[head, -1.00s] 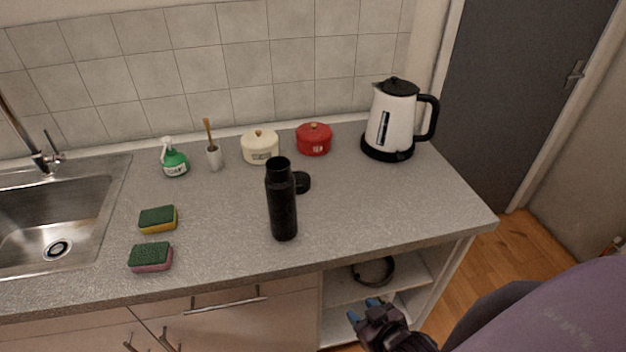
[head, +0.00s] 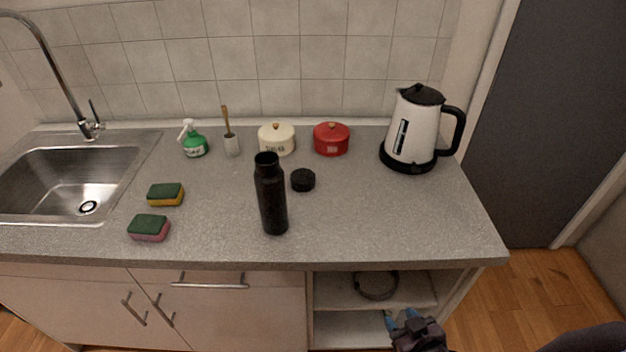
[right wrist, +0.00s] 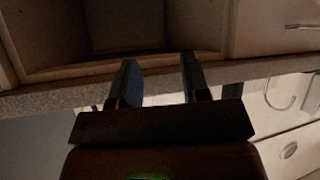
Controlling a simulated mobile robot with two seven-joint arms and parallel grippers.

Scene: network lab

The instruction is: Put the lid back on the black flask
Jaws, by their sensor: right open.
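The black flask (head: 271,200) stands upright and open-topped on the grey counter, near its front edge. Its black lid (head: 303,180) lies on the counter just behind and to the right of the flask, apart from it. My right gripper (head: 402,318) is low in front of the open shelves, below the counter top and well away from both. In the right wrist view its two fingers (right wrist: 158,82) are apart with nothing between them. My left gripper is not in view.
A white kettle (head: 413,130) stands at the back right. A red pot (head: 331,139), a cream pot (head: 277,139), a brush holder (head: 232,146) and a green spray bottle (head: 194,140) line the back. Two sponges (head: 165,195) lie near the sink (head: 70,182).

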